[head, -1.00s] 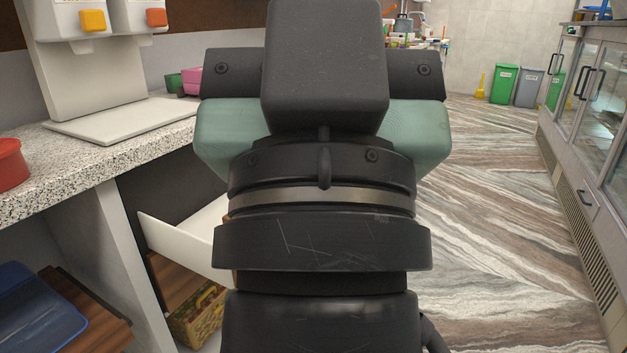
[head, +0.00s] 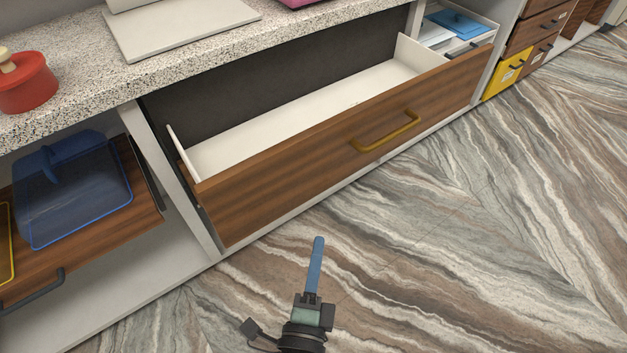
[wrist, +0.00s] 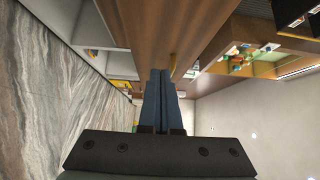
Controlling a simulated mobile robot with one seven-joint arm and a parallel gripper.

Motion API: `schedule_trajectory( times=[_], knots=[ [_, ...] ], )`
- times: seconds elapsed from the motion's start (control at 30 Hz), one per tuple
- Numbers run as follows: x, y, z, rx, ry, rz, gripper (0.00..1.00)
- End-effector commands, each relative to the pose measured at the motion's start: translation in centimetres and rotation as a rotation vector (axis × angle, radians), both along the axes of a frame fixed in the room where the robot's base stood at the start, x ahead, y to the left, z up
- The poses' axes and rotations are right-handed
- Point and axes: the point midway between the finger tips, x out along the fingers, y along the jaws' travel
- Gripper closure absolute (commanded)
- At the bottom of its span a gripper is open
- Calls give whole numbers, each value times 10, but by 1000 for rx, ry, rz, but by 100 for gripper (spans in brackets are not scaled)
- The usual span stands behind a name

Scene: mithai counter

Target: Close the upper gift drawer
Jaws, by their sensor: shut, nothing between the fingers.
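The upper gift drawer (head: 310,165) stands open under the counter, pulled out, with a wooden front, white inner walls and a brass bar handle (head: 385,137). Its inside looks empty where I can see it. My gripper (head: 318,240) has its blue fingers together and empty. It is in front of the drawer, apart from the front and to the left of and below the handle in the head view. In the wrist view the shut fingers (wrist: 160,72) point toward a brown wooden surface (wrist: 140,30), which seems to be the drawer front.
The speckled counter top (head: 75,75) runs above the drawer, with a red pot (head: 25,80) on it. At left, a wooden pull-out (head: 150,205) holds a blue bin (head: 75,185). A yellow box front (head: 507,72) is at the far right. The marbled floor (head: 470,250) in front is clear.

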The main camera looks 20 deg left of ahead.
Motion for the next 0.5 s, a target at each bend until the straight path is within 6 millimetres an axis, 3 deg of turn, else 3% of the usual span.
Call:
schedule_trajectory(
  times=[0.17, 0.5],
  knots=[
    [18, 3, 0, 5, -1, -3, 100],
    [81, 12, 1, 1, -2, -1, 100]
  ],
)
